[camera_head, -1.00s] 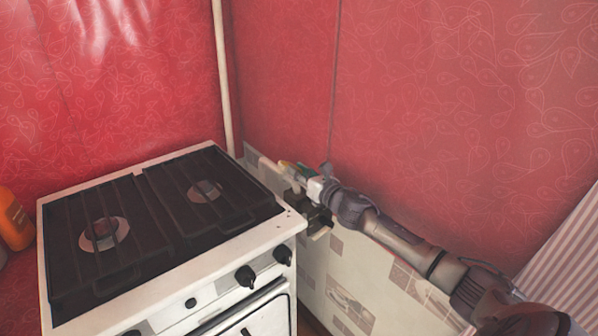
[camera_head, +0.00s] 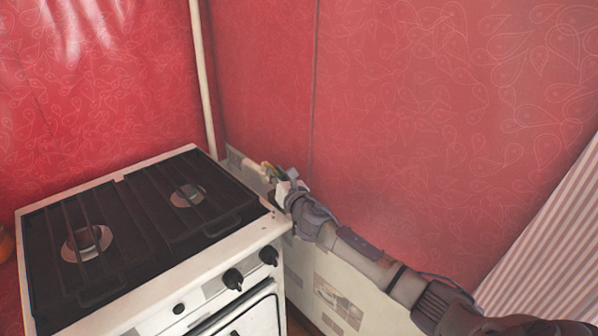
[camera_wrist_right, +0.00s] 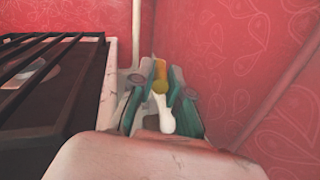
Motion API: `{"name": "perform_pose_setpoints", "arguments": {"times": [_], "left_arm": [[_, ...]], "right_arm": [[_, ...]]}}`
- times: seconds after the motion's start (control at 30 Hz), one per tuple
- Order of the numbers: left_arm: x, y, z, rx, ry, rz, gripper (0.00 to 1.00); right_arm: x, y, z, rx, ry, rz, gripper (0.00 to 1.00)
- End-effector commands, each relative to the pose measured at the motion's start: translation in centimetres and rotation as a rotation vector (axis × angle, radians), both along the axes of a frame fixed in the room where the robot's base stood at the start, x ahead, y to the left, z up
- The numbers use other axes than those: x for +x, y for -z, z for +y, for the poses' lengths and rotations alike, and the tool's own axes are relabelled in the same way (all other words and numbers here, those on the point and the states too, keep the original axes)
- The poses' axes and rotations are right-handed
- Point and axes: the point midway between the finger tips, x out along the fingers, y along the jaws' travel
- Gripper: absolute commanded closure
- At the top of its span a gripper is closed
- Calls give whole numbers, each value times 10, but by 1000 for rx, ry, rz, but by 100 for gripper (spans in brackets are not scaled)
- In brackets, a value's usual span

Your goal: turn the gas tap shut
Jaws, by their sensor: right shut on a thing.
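The gas tap shows in the right wrist view as a yellow handle (camera_wrist_right: 160,70) with a round yellow end, above a pale pipe. My right gripper (camera_wrist_right: 158,92) has its teal fingers on both sides of the handle and is shut on it. In the head view the right gripper (camera_head: 277,176) is at the stove's back right corner, by the wall. The tap is small and mostly hidden there by the gripper. My left gripper is not in view.
A white stove (camera_head: 160,290) with dark grates stands left of the right gripper, very close. A pale vertical pipe (camera_head: 203,80) runs up the corner. Red patterned wall (camera_head: 420,110) rises behind, and pale tiled panelling (camera_head: 340,305) lies below my right arm.

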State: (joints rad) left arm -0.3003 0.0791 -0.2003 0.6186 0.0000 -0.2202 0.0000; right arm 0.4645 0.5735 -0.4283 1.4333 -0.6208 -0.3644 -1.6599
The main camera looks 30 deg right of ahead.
Motion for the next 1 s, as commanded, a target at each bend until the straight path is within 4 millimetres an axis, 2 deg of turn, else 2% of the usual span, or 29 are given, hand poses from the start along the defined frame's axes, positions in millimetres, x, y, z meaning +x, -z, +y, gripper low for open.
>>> {"name": "perform_pose_setpoints", "arguments": {"times": [0.03, 0.1, 0.3, 0.6, 1.0], "left_arm": [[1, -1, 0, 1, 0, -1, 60], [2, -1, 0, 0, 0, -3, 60], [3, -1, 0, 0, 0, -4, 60], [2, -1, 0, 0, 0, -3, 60], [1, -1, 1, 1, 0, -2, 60]], "right_arm": [[4, -1, 12, 6, 23, -1, 100], [6, 0, 19, 5, 63, 0, 100], [9, 0, 29, 2, 170, 0, 100], [10, 1, 34, -1, 252, 1, 100], [10, 1, 34, -1, 258, 1, 100]]}}
